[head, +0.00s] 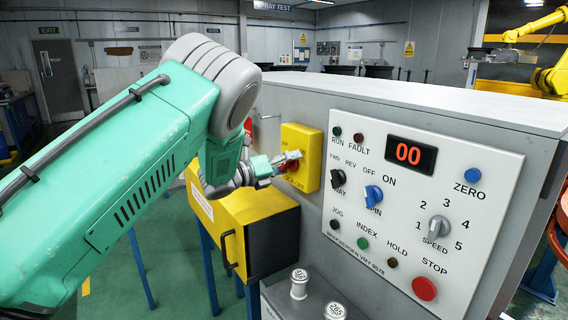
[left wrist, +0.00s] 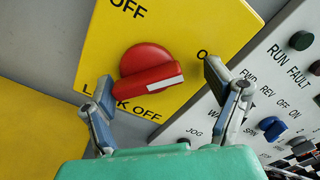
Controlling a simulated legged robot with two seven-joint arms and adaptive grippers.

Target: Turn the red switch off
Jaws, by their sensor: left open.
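The red switch (left wrist: 148,64) is a round knob with a raised grip and a white pointer bar, on a yellow box (head: 311,143). Its pointer aims right in the left wrist view, towards a label starting with "O" that a finger partly hides. "OFF" is above the knob, and "LOCK OFF", partly covered, is below. In the head view the red switch (head: 291,165) is mostly hidden by my fingers. My left gripper (left wrist: 160,80) is open, its fingers on either side of the knob; contact cannot be told. My right gripper is not in view.
A white control panel (head: 470,185) with knobs, buttons and a "00" display is right of the yellow box. A yellow cabinet (head: 225,212) stands below my left forearm. Two grey cylindrical parts (head: 299,284) rest on a grey surface below the panel.

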